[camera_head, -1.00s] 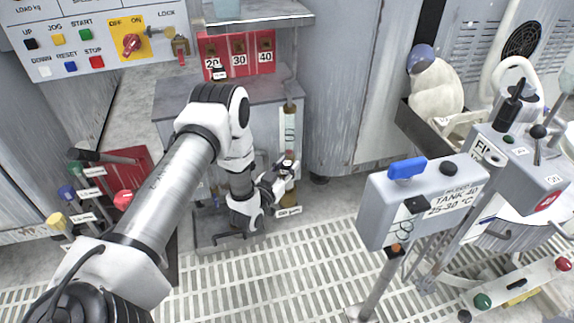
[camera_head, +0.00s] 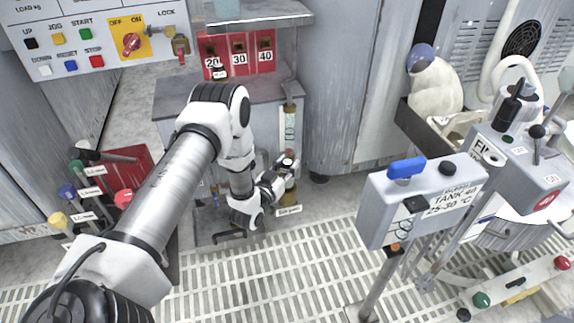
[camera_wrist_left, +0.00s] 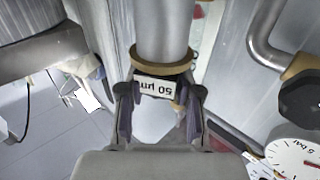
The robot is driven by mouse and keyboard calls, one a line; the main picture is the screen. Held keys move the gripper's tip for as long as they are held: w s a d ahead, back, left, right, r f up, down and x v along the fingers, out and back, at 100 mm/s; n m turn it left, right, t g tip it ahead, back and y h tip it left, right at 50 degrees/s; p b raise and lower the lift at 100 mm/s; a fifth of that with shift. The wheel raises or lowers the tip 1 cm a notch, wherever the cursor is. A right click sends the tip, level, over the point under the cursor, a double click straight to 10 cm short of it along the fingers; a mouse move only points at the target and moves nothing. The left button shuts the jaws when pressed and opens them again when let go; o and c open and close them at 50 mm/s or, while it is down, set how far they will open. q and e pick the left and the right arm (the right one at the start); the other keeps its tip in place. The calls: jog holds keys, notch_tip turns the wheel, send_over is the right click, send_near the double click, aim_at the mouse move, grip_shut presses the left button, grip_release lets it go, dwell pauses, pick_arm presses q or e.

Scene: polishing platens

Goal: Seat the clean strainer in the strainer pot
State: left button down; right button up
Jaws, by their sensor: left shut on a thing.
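In the left wrist view my left gripper (camera_wrist_left: 160,105) is shut on the piece with an upside-down "50 µm" label (camera_wrist_left: 157,87), which I take for the strainer. A brass-coloured ring (camera_wrist_left: 162,62) and a grey cylinder (camera_wrist_left: 162,25) show just beyond the label. In the head view my left gripper (camera_head: 284,168) is small, close to the upright tube beside the cabinet. A brownish pot-like part (camera_head: 288,195) is just below it, above a white label too small to read surely. Whether the strainer touches the pot is hidden. My right gripper is not in view.
A clear upright tube (camera_head: 290,125) rises behind the gripper. The wrist view shows a bent grey pipe (camera_wrist_left: 262,40), a black knob (camera_wrist_left: 302,98) and a pressure gauge (camera_wrist_left: 298,158) close on the right. A control box on a post (camera_head: 420,200) stands right; grated floor (camera_head: 270,270) lies open in front.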

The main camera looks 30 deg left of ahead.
pick_arm(q)
jog(key=shift+p, duration=0.3)
dwell(0.5)
jog(key=shift+f, duration=0.15)
dwell(0.3)
jog(key=shift+f+b, duration=0.35)
jog(key=shift+b, duration=0.05)
jog(key=shift+f+b, duration=1.9)
jog(key=shift+f, duration=0.9)
jog(key=c, duration=0.7)
grip_release()
jog(key=s, duration=0.8)
jog(key=s+d, duration=0.1)
jog(key=s, duration=0.3)
